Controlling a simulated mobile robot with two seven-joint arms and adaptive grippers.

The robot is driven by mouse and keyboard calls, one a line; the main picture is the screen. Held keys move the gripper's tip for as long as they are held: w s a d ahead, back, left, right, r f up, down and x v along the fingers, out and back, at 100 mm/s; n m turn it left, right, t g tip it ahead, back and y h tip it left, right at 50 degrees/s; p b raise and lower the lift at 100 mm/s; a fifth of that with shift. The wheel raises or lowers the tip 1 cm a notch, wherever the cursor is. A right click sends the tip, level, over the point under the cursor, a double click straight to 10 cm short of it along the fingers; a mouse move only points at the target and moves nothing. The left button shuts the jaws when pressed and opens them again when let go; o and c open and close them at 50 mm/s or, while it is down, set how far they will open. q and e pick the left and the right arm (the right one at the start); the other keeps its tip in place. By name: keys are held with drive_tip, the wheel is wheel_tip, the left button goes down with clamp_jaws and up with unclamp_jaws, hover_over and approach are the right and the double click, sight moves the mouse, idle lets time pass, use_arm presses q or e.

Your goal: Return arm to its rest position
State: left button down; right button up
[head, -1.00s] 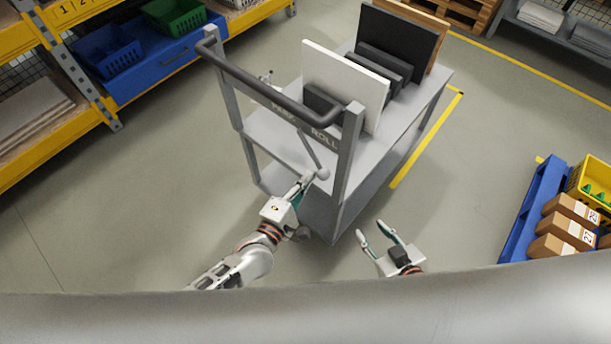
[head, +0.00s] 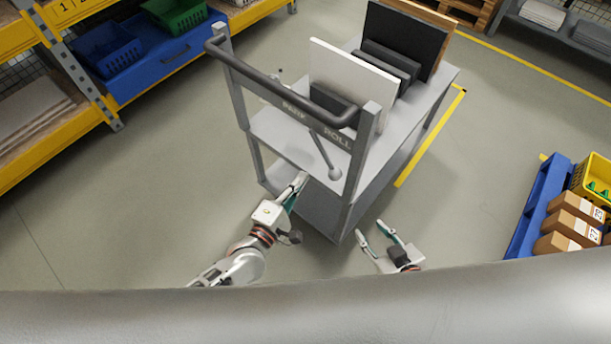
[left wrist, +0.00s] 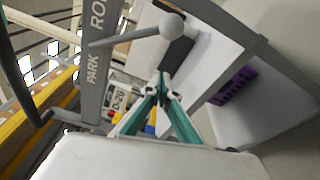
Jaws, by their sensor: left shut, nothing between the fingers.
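My left gripper (head: 301,180) is shut and empty, just left of and below the lever's ball knob (head: 334,173) in the head view, apart from it. The grey lever (head: 322,150) hangs from the cart's handle-end panel, between the PARK and ROLL labels, its knob pointing down and slightly right. In the left wrist view the closed fingertips (left wrist: 161,86) show at centre, with the knob (left wrist: 172,25) above them and nothing between them. My right gripper (head: 372,230) is open and empty at the lower right of the cart.
The grey cart (head: 270,128) carries upright white and dark panels (head: 352,78). A yellow shelf rack (head: 85,145) with bins stands left. A blue pallet (head: 535,215) with cartons stands right. Floor left of the cart is clear.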

use_arm(q)
drive_tip(key=v, duration=0.8)
drive_tip(key=shift+s, duration=0.4)
use_arm(e)
drive_tip(key=shift+d+r, duration=0.2)
drive_tip(key=shift+d, duration=0.1)
use_arm(q)
drive_tip(key=shift+d, duration=0.15)
use_arm(e)
drive_tip(key=shift+s, duration=0.1)
